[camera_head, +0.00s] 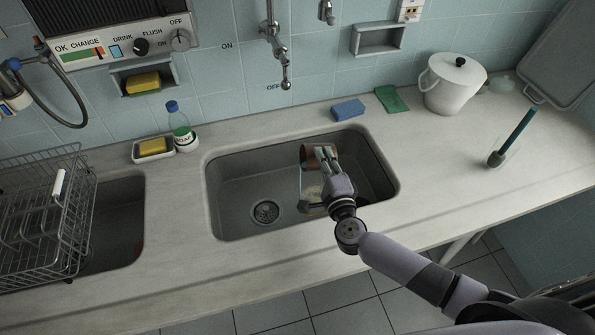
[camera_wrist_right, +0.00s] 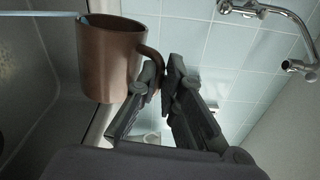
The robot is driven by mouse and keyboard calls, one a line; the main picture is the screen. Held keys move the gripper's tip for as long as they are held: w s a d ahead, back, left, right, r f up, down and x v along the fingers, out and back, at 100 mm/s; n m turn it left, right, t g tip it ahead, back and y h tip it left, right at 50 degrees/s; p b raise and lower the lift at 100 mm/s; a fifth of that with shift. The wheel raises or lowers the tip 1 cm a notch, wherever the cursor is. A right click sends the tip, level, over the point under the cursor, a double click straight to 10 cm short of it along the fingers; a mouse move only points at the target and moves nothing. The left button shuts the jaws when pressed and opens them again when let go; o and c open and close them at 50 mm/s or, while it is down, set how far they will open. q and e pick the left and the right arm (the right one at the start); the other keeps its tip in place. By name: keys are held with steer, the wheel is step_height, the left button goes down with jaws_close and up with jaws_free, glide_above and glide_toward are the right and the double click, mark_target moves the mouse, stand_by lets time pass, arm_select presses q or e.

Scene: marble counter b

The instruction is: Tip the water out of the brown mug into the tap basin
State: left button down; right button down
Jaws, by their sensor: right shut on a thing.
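The brown mug (camera_head: 306,154) is held over the tap basin (camera_head: 235,180), tipped well onto its side. In the right wrist view the mug (camera_wrist_right: 105,62) shows its brown side and its handle. My right gripper (camera_head: 326,158) is shut on the handle; its fingers (camera_wrist_right: 160,82) also show in the right wrist view. A pale stream (camera_wrist_right: 38,13) leaves the mug's rim in the right wrist view. The mug's inside is hidden. My left gripper is out of view.
The drain (camera_head: 265,211) lies left of the mug. The tap (camera_head: 275,45) is on the wall behind. A bottle (camera_head: 181,128), blue sponge (camera_head: 348,110) and white pot (camera_head: 453,84) stand around the basin. A wire rack (camera_head: 40,215) is at left. The right counter is mostly clear.

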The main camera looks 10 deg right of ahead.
steer(key=shift+a+r+n+p, duration=0.3)
steer(key=shift+a+n+p, duration=0.25)
steer(key=shift+p, duration=0.35)
steer(key=d+f+m+b, duration=0.2)
steer(key=d+m+b, duration=0.4)
steer(key=d+m, duration=0.1)
steer(key=d+f+m+b, duration=0.3)
steer(key=d+m+b, duration=0.4)
steer(key=m, duration=0.3)
steer(key=shift+s+d+f+y, duration=0.2)
steer(key=shift+s+d+y, duration=0.05)
steer(key=shift+d+y, duration=0.1)
stand_by(1.0)
